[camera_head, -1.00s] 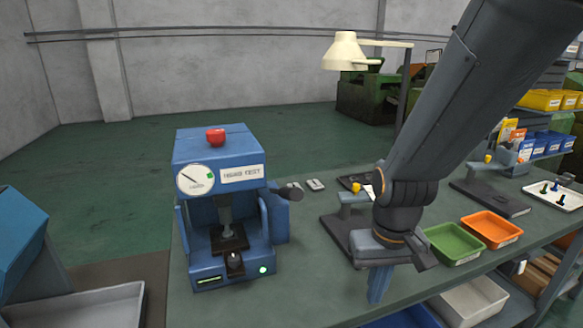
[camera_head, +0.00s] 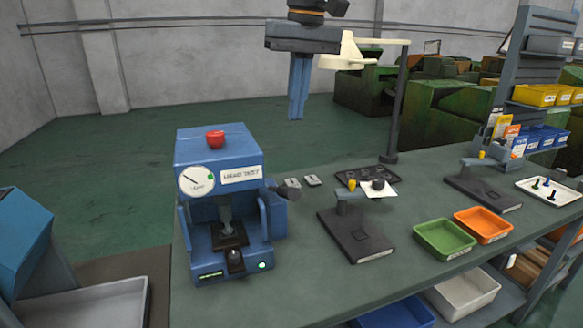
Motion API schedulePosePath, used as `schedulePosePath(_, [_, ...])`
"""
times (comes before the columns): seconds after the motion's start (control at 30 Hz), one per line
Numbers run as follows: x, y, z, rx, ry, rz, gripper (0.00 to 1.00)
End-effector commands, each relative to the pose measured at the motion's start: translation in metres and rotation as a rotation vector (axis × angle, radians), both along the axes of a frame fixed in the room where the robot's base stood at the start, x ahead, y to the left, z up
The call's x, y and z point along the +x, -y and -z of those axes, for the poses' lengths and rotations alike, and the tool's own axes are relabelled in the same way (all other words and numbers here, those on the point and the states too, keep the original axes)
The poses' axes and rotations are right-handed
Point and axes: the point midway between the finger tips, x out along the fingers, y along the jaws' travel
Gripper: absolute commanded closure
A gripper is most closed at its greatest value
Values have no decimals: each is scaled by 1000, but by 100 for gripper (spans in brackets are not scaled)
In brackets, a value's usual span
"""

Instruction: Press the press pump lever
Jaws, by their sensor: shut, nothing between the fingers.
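The blue press (camera_head: 215,210) labelled "HEAD TEST" stands at the left end of the green workbench. It has a round gauge (camera_head: 197,181) and a red knob (camera_head: 215,140) on top. A lever with a dark round end (camera_head: 288,191) sticks out from its right side, past a blue side block. My gripper (camera_head: 296,117) hangs with its blue fingers pointing down, shut and empty. In the picture it is above and slightly right of the lever end, well apart from it.
A dark flat stand (camera_head: 355,240) sits right of the press, with green (camera_head: 445,240) and orange (camera_head: 484,226) trays beyond it. The cream lamp (camera_head: 345,55) appears close to my gripper in the picture. Bare bench lies in front of the stand.

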Motion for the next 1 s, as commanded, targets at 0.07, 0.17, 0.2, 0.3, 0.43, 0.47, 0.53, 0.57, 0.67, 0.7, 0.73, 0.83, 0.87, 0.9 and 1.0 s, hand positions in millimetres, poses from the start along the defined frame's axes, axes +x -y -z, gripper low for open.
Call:
schedulePosePath(0.07, [0, 0, 0, 0, 0, 1, 100])
schedulePosePath(0.17, [0, 0, 2, 0, 0, 1, 100])
schedulePosePath(0.2, [0, 0, 3, 0, 0, 1, 100])
schedulePosePath(0.3, [1, -1, 12, 0, -1, 1, 100])
schedulePosePath(0.43, [2, -2, 32, -1, -3, 1, 100])
schedulePosePath(0.47, [2, -3, 37, -1, -4, 1, 100])
schedulePosePath(0.53, [3, -4, 52, -1, -4, 1, 100])
schedulePosePath(0.57, [3, -5, 57, -1, -4, 1, 100])
schedulePosePath(0.67, [5, -7, 77, -1, -4, 2, 100])
schedulePosePath(0.7, [5, -7, 85, -1, -4, 2, 100])
schedulePosePath(0.73, [6, -8, 90, -1, -4, 2, 100])
schedulePosePath(0.83, [3, -9, 106, 0, -2, 1, 100])
schedulePosePath(0.87, [1, -10, 110, -1, -3, 1, 100])
schedulePosePath(0.9, [-2, -10, 115, 0, -1, 1, 100])
schedulePosePath(1.0, [-7, -11, 125, 0, -1, 1, 100])
